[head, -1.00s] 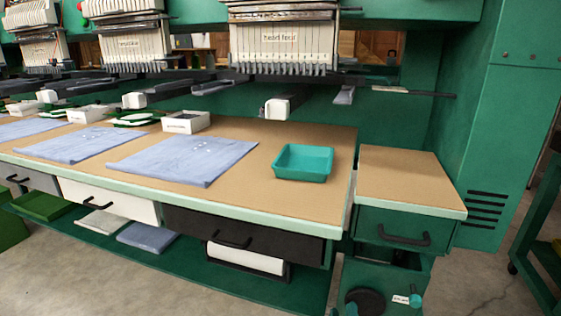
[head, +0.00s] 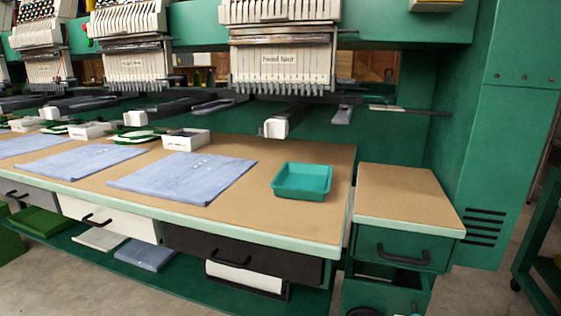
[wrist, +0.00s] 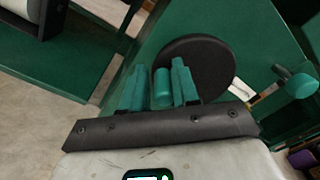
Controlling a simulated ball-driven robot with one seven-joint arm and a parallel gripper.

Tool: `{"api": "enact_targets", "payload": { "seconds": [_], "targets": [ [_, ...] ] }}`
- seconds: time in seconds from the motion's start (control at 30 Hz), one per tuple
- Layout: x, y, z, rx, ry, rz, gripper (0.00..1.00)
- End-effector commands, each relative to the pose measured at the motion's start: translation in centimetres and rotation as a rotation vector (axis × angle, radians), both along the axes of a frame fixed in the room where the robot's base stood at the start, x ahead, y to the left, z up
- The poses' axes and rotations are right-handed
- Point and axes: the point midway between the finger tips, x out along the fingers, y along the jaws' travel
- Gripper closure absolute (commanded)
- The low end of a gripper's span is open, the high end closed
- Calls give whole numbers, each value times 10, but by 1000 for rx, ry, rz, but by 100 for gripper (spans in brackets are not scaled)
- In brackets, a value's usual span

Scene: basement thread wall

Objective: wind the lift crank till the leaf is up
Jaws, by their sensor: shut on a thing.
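The crank shows in the wrist view as a black round disc (wrist: 205,70) with a teal handle (wrist: 162,88). My gripper (wrist: 160,80) has its teal fingers on either side of that handle and is shut on it. In the head view, the tan-topped leaf (head: 403,192) stands at the right end of the long table, above a green drawer front with a black pull. A narrow dark gap separates leaf and table; I cannot tell whether their tops are level. Only the top of the crank disc (head: 364,311) shows at the head view's bottom edge.
A second teal knob (wrist: 301,85) sits right of the disc beside a white label. The long table (head: 290,224) carries a teal tray (head: 302,181) and blue cloths (head: 186,177). A green cart (head: 541,250) stands at far right. Grey floor (head: 470,290) is open before it.

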Motion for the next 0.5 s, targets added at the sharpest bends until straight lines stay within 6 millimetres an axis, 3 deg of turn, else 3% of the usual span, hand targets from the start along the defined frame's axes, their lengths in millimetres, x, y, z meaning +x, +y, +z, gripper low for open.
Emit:
{"api": "enact_targets", "payload": {
  "seconds": [0.03, 0.5],
  "targets": [
    [3, 11, -4, 16, 7, 28, 100],
    [3, 12, -2, 19, 10, 31, 100]
  ]
}}
